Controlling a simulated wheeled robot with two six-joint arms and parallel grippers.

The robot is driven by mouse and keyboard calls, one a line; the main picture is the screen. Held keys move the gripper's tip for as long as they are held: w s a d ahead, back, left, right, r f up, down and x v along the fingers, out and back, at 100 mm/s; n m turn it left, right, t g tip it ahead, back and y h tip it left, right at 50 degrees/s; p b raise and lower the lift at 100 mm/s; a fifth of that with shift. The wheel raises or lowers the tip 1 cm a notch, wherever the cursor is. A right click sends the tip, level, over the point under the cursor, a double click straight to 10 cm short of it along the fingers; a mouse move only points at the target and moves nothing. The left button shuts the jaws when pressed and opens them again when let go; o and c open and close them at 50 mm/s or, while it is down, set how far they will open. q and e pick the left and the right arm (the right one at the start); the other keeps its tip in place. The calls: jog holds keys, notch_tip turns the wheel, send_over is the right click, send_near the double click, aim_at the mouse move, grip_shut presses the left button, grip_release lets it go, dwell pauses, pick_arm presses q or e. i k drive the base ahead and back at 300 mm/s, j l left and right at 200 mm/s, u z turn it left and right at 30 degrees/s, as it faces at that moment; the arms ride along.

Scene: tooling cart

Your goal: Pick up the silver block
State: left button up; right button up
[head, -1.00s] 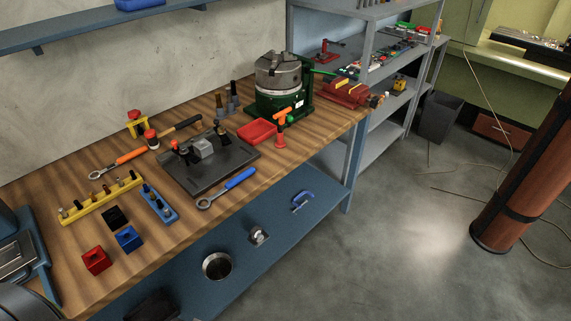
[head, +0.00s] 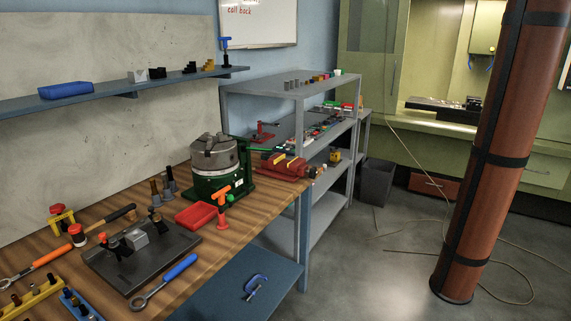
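Two silver-grey blocks show in the head view. One silver block (head: 137,76) sits on the blue wall shelf at the upper left, between a blue tray and small black pieces. Another silver block (head: 136,239) sits on the dark fixture plate (head: 165,260) on the wooden bench, among small clamps. I cannot tell from the picture which one the task means. Neither of my grippers is in view.
The wooden bench (head: 262,207) holds a green-based rotary chuck (head: 215,165), a red tray (head: 196,215) and tools. The wall shelf (head: 70,104) runs above. A grey shelving rack (head: 290,92) stands beyond. A brown column (head: 490,150) stands right; the floor between is mostly clear.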

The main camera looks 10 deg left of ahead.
aim_at(136, 243)
jog(key=u, duration=1.35)
jog(key=i+l+u, duration=0.15)
jog(key=l+u, duration=0.15)
jog(key=i+l+u, duration=0.1)
jog(key=l+u, duration=0.5)
jog(key=i+l, duration=0.05)
